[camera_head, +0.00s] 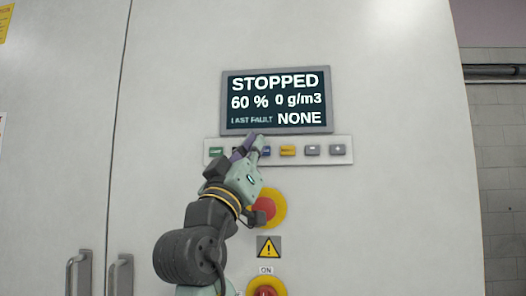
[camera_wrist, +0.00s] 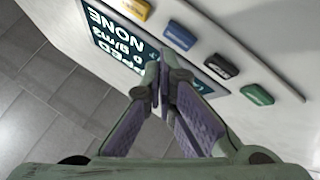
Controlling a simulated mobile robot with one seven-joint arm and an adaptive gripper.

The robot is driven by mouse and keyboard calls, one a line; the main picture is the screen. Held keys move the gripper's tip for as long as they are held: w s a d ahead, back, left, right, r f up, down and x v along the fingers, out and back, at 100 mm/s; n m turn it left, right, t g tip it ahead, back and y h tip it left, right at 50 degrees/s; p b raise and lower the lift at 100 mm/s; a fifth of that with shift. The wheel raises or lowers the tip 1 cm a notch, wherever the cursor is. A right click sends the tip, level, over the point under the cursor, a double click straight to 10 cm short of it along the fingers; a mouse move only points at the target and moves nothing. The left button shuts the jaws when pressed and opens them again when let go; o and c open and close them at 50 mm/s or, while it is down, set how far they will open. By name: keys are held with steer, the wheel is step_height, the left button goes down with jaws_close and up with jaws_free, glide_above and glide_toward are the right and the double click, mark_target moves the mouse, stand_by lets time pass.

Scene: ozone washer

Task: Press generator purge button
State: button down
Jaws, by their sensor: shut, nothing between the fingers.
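A light grey button strip (camera_head: 345,157) runs below the display on the white cabinet. It bears a green button (camera_head: 216,151), a blue button (camera_head: 265,152), a yellow button (camera_head: 288,151) and two grey ones. The labels are too small to read, so I cannot tell which is purge. My gripper (camera_head: 250,143) is shut and empty in front of the strip's left half, near the blue button. Contact cannot be told.
The display (camera_head: 276,101) reads STOPPED, 60 %, 0 g/m3, last fault NONE. A red emergency button (camera_head: 268,207) on a yellow disc is below the strip, partly behind my arm. A warning sign (camera_head: 269,247) and a red-yellow switch (camera_head: 266,288) are lower. Door handles (camera_head: 121,275) are at lower left.

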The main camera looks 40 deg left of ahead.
steer(key=shift+w+a, duration=0.2)
steer(key=shift+w, duration=0.15)
steer(key=shift+w+a, duration=0.2)
steer(key=shift+w, duration=0.15)
stand_by(0.5)
steer(key=shift+s+d, duration=0.1)
steer(key=shift+s, duration=0.1)
steer(key=shift+s+d, duration=0.35)
steer(key=shift+s, duration=0.15)
stand_by(0.3)
steer(key=s+d, duration=0.1)
steer(key=s+b, duration=0.1)
steer(key=s, duration=0.1)
steer(key=s+d, duration=0.1)
steer(key=shift+s+d, duration=0.15)
steer(key=shift+d, duration=0.15)
stand_by(0.8)
